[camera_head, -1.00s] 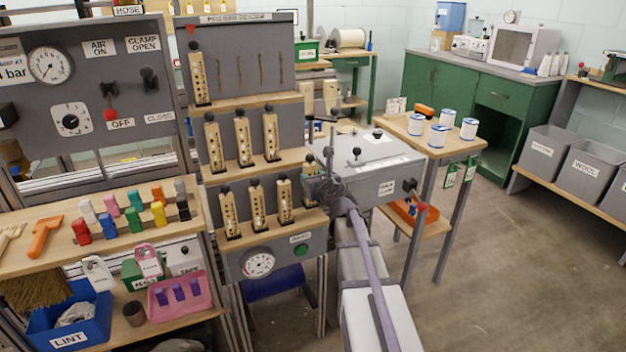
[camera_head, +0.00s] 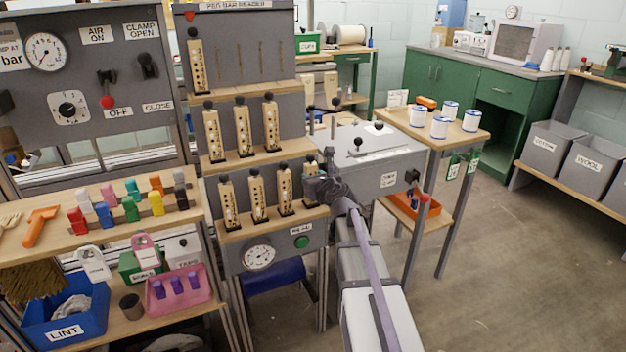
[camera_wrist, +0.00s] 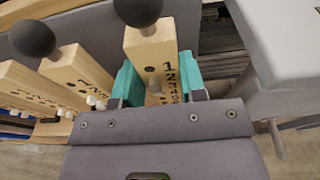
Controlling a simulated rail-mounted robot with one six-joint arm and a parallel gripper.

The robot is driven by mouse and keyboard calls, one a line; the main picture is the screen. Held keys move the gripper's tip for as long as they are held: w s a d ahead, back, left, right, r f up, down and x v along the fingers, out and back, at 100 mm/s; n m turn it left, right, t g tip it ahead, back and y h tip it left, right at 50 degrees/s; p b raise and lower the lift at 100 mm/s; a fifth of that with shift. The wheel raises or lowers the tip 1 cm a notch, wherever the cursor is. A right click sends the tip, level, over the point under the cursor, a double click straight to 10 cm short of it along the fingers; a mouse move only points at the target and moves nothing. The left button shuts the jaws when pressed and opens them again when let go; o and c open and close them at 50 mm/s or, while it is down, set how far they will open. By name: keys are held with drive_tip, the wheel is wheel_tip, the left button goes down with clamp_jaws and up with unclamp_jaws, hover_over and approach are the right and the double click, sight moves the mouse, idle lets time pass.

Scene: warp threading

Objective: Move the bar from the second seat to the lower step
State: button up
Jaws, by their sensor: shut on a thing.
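My gripper (camera_head: 322,187) is at the right end of the lower step (camera_head: 240,232). It is shut on a pale wooden bar (camera_head: 310,185) with a black knob. In the wrist view, the held bar (camera_wrist: 152,55) stands between the teal finger pads of my gripper (camera_wrist: 155,88). It is roughly upright, right of the other bars on that step. Its foot is hidden, so I cannot tell if it touches the step. On the reader's top panel (camera_head: 222,30), one bar (camera_head: 197,68) stands in the leftmost seat; the seats to its right are empty.
Three bars stand on the lower step, the nearest (camera_head: 285,192) close left of the held bar. Three more stand on the middle step (camera_head: 235,152). A grey machine box (camera_head: 375,170) is close on the right. A gauge (camera_head: 259,257) and green button (camera_head: 302,242) sit below.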

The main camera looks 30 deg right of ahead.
drive_tip(key=shift+f, duration=0.3)
drive_tip(key=o, duration=1)
drive_tip(key=s+r+p, duration=0.1)
drive_tip(key=s+r, duration=0.1)
drive_tip(key=s, duration=0.8)
drive_tip(key=shift+s+a+p, duration=0.2)
drive_tip(key=shift+s+p, duration=0.1)
drive_tip(key=shift+p, duration=0.05)
drive_tip(key=shift+r, duration=0.1)
